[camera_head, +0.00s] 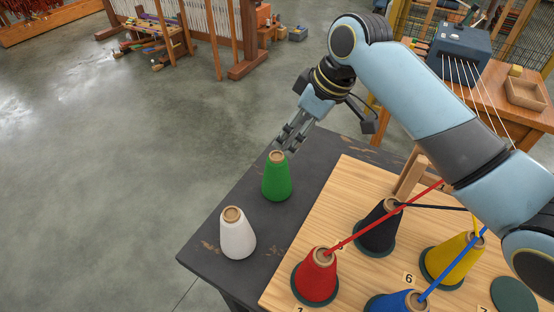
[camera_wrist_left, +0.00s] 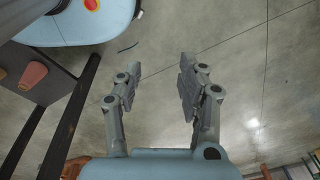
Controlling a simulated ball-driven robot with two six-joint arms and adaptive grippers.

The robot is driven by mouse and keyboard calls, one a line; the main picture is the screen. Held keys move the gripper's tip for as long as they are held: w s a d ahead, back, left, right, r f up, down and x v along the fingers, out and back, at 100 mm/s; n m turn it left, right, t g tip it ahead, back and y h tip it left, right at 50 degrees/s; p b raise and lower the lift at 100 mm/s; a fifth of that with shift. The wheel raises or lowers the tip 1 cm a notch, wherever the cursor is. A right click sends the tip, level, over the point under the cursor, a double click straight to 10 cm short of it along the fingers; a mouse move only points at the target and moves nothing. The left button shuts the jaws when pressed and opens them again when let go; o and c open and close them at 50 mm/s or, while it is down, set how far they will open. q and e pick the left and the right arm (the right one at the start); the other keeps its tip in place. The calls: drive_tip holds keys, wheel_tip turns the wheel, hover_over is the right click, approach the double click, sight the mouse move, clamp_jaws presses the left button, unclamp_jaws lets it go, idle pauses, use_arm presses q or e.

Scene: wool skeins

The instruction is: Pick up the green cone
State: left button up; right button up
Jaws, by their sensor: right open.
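The green cone (camera_head: 277,182) stands upright on the dark table (camera_head: 232,194), near its far left edge, with a tan top. My right gripper (camera_head: 288,139) is open and empty, with its fingertips just above and slightly right of the cone's top in the head view. Whether they touch the cone I cannot tell. My left gripper (camera_wrist_left: 157,76) shows in the left wrist view, open, with nothing between its fingers and bare floor behind. The left arm is not seen in the head view.
A white cone (camera_head: 238,235) stands nearer on the dark table. A wooden board (camera_head: 277,287) at right bears a red cone (camera_head: 316,278), a black cone (camera_head: 377,230), a yellow cone (camera_head: 453,258) and a blue cone (camera_head: 398,304), with strands running up from them.

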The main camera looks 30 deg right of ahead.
sight(278, 155)
drive_tip(key=x, duration=0.5)
drive_tip(key=shift+a, duration=0.15)
drive_tip(key=x, duration=0.5)
drive_tip(key=shift+a+r, duration=0.1)
drive_tip(key=shift+a, duration=0.15)
drive_tip(key=shift+w+f, duration=0.15)
drive_tip(key=shift+f, duration=0.05)
drive_tip(key=c, duration=0.3)
use_arm(q)
drive_tip(key=shift+s+a+r, duration=0.1)
drive_tip(key=shift+s+a, duration=0.15)
drive_tip(key=shift+s, duration=0.75)
use_arm(e)
clamp_jaws()
